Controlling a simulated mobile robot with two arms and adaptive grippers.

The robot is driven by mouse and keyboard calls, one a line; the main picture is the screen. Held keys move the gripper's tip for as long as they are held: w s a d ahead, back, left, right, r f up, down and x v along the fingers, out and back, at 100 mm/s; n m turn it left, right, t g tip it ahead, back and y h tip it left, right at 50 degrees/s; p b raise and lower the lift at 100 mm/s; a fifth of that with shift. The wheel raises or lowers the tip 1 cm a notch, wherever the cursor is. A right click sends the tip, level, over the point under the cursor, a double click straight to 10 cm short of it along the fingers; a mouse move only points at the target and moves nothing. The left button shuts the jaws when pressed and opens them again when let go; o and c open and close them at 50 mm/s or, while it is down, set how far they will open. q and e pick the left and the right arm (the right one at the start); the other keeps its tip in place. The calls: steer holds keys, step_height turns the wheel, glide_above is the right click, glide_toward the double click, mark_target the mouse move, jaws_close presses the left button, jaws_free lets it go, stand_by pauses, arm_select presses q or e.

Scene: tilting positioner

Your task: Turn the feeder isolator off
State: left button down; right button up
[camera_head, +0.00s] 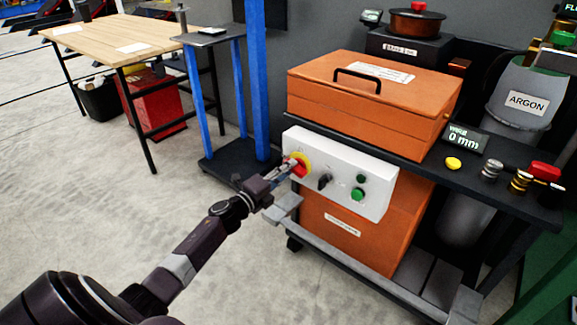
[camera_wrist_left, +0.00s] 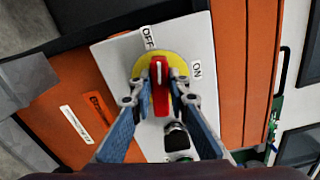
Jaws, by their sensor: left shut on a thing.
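The feeder isolator is a red handle (camera_head: 300,168) on a yellow disc (camera_wrist_left: 143,66), mounted at the left end of a pale control panel (camera_head: 345,163). In the left wrist view the red handle (camera_wrist_left: 160,92) lies nearly upright in the picture. Its upper end is closer to the OFF label (camera_wrist_left: 148,37) than to the ON label (camera_wrist_left: 196,70). My left gripper (camera_head: 288,170) is shut on the handle, with one blue-grey finger on each side of it in the left wrist view (camera_wrist_left: 160,100). The fingers partly cover the disc. My right gripper is not in view.
A black selector knob (camera_head: 325,181) and green buttons (camera_head: 357,194) sit right of the isolator. A dark shelf (camera_head: 410,160) with an orange toolbox (camera_head: 370,95) is above. A grey rail (camera_head: 350,265) runs below. A blue-legged stand (camera_head: 215,100) is at left.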

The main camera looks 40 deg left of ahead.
arm_select(q)
steer(key=shift+f+n+p, duration=0.2)
steer(key=shift+n+p, duration=0.2)
steer(key=shift+n, duration=0.9)
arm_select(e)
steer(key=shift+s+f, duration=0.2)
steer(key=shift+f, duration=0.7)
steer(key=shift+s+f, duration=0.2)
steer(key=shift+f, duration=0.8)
arm_select(q)
steer(key=c, duration=1.8)
jaws_free()
steer(key=shift+a, duration=0.1)
steer(key=shift+c, duration=0.2)
steer(key=s, duration=1.2)
steer(key=shift+a, duration=0.4)
